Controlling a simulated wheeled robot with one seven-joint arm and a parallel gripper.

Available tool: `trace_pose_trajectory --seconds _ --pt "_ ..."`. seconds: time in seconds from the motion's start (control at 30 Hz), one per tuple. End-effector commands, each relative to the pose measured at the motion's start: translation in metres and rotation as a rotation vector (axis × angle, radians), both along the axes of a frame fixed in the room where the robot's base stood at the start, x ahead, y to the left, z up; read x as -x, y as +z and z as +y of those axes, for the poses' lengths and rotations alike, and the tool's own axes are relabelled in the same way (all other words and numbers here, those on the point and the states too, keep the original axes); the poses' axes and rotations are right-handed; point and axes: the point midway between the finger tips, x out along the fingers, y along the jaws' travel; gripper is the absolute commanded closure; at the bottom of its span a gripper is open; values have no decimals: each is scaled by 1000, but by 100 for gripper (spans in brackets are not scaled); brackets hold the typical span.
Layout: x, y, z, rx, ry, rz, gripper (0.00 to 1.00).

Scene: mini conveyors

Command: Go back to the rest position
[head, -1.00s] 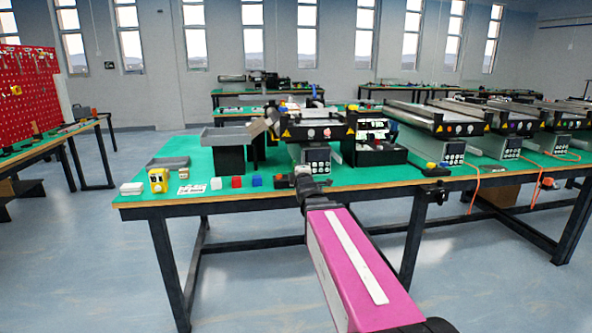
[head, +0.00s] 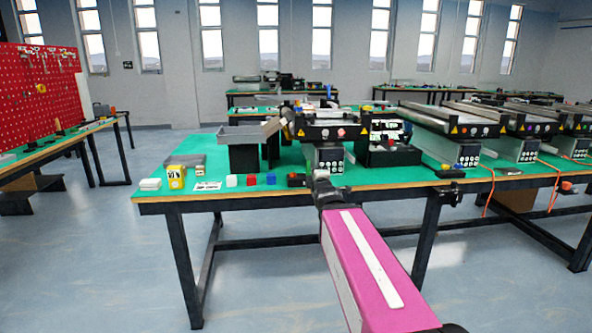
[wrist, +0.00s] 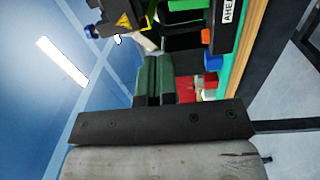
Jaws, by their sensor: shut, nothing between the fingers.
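My gripper (head: 320,176) is at the front edge of the green-topped table (head: 400,178), in front of the small conveyor (head: 330,134). My pink arm link reaches up to it from the lower right. In the wrist view my gripper (wrist: 154,68) shows its two dark fingers side by side, shut, with nothing held. The fingertips are small and partly hidden by my arm in the head view.
On the table left of my gripper are a blue cube (head: 271,178), a red cube (head: 251,180), a white cube (head: 231,181) and a yellow device (head: 176,177). A grey tray (head: 248,132) stands behind them. Open floor lies in front of the table.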

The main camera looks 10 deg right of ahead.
Motion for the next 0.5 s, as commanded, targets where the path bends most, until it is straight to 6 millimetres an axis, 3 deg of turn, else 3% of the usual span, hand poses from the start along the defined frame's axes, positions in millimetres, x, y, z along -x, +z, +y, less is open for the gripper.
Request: trace_pose_trajectory --seconds 0.17,0.27,0.37,0.5 --pt "1 -65 -3 -220 -39 231 100" --pt "10 -115 -4 -396 -102 411 100" --pt "27 -167 -4 -581 -201 597 100" --pt "64 -235 -1 -832 -409 851 100"
